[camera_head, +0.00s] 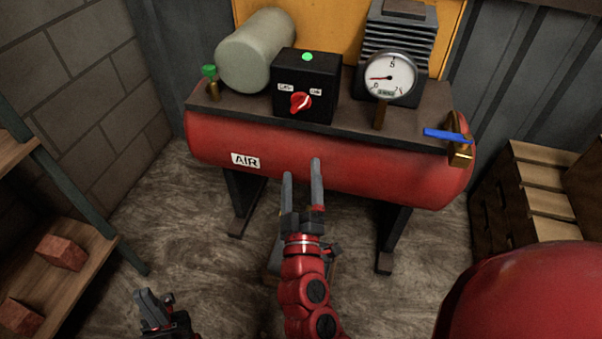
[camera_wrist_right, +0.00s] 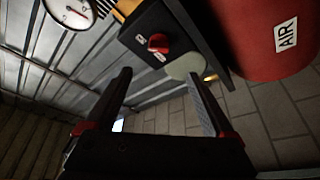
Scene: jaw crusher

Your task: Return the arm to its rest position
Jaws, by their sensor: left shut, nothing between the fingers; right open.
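My right gripper (camera_head: 302,168) is open and empty. Its two fingers point up in front of the red air tank (camera_head: 370,178), below the black switch box (camera_head: 322,92). In the right wrist view its fingers (camera_wrist_right: 158,75) are spread, with nothing between them. The red knob (camera_head: 301,102) on the box is apart from the fingers; it also shows in the right wrist view (camera_wrist_right: 158,42). A green lamp (camera_head: 307,57) glows on top of the box. My left gripper (camera_head: 143,297) is low at the bottom left, shut and empty.
A round gauge (camera_head: 388,78) and a brass valve with a blue handle (camera_head: 447,135) are on the compressor's right side. A wooden shelf (camera_head: 88,268) with reddish blocks stands at left. Wooden crates (camera_head: 540,180) stand at right.

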